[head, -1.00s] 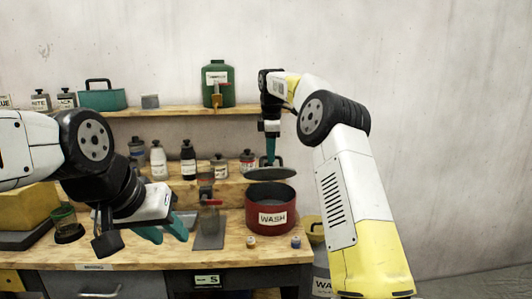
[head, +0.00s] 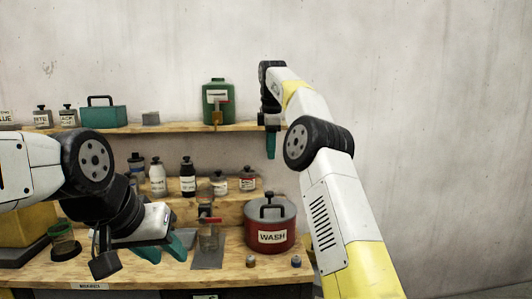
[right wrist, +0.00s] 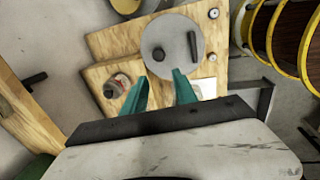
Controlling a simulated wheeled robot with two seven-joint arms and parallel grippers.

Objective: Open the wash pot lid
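The red wash pot (head: 272,237) with a white WASH label stands on the bench at the right end. Its grey lid (head: 258,209) sits on top, covering the opening, with a dark handle (head: 270,195) standing up. From above, the right wrist view shows the lid as a grey disc (right wrist: 173,28) with a dark bar and a round dark knob. My right gripper (head: 271,157) points down above the pot, clear of the lid. Its teal fingers (right wrist: 160,91) are apart and empty. My left gripper (head: 163,250) is open and empty over the bench, left of the pot.
Bottles (head: 188,178) line the low shelf; a green canister (head: 217,103) stands on the upper shelf. Yellow-rimmed drums (right wrist: 285,35) show in the wrist view.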

